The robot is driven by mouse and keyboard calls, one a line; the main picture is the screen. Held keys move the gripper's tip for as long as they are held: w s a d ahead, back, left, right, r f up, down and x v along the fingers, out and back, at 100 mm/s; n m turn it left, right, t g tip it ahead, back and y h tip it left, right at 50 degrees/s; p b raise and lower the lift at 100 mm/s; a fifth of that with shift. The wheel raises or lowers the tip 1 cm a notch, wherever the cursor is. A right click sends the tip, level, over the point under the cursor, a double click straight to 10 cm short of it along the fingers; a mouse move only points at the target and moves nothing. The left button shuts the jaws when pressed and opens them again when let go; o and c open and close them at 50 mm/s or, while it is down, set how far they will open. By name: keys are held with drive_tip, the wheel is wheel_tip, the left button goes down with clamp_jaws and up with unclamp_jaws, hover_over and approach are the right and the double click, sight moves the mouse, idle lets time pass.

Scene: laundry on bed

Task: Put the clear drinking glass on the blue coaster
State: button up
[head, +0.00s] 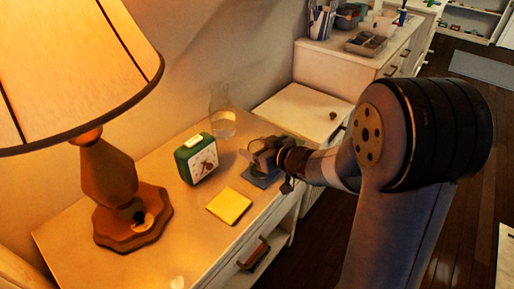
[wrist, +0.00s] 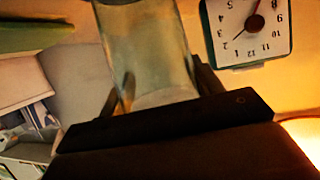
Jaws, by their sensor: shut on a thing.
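The clear drinking glass (wrist: 148,45) fills the upper middle of the wrist view, between the two fingers of my gripper (wrist: 165,88). My gripper is shut on it. In the head view my gripper (head: 262,157) is over the right part of the bedside table top, and the glass in it is hard to make out. The blue coaster (head: 264,180) lies on the table just below my gripper, partly hidden by it. I cannot tell whether the glass touches the coaster. The coaster does not show clearly in the wrist view.
A green alarm clock (head: 197,158) stands left of my gripper. A clear carafe-like vessel (head: 222,122) stands behind, near the wall. A yellow note pad (head: 229,206) lies in front. A lamp (head: 110,172) stands at the left. The table (head: 185,232) is bare between lamp and pad.

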drive_tip(key=shift+f, duration=0.15)
drive_tip(key=o, duration=1.1)
drive_tip(key=shift+s+d+r, duration=0.2)
drive_tip(key=shift+r, duration=0.15)
drive_tip(key=p+v, duration=0.3)
drive_tip(key=v, duration=0.8)
drive_tip(key=shift+s, duration=0.15)
drive_tip(key=shift+d, duration=0.1)
